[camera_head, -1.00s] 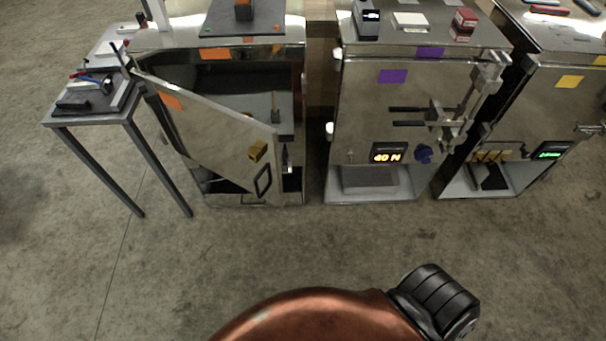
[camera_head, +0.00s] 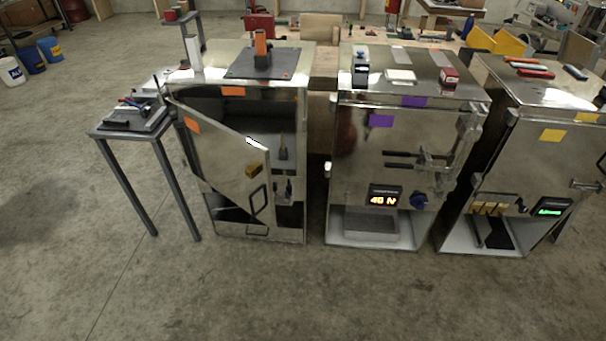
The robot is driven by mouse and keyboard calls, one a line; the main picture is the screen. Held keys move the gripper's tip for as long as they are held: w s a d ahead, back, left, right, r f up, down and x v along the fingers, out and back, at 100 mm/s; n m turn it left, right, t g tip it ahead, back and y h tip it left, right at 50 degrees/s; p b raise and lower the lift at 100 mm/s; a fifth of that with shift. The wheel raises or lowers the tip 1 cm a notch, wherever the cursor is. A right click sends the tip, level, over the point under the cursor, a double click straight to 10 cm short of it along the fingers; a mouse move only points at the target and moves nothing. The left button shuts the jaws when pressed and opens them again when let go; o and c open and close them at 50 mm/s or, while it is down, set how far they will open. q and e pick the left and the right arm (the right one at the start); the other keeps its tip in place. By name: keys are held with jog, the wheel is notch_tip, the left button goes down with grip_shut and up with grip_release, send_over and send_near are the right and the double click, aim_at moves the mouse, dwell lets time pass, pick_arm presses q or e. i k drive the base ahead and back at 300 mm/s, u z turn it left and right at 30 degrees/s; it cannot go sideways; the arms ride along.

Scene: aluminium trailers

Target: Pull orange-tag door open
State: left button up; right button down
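The orange-tag door (camera_head: 222,160) is on the left metal cabinet (camera_head: 302,130). It is hinged at its left edge and stands partly open, swung out toward me. An orange tag (camera_head: 192,125) is on its upper left corner, and another orange tag (camera_head: 233,91) is on the cabinet frame above. The door has a black loop handle (camera_head: 259,199) at its lower right and a small yellow block (camera_head: 254,170) above it. The cabinet's dark interior shows to the right of the door. Neither of my grippers is in view.
A small side table (camera_head: 130,133) stands left of the door, near its hinge side. A purple-tag cabinet (camera_head: 405,140) and a yellow-tag cabinet (camera_head: 545,150) stand to the right, both shut. The concrete floor in front is clear.

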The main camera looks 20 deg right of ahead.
aim_at(218, 155)
jog(key=z, duration=0.6)
jog(key=i, duration=1.5)
jog(key=u, duration=0.3)
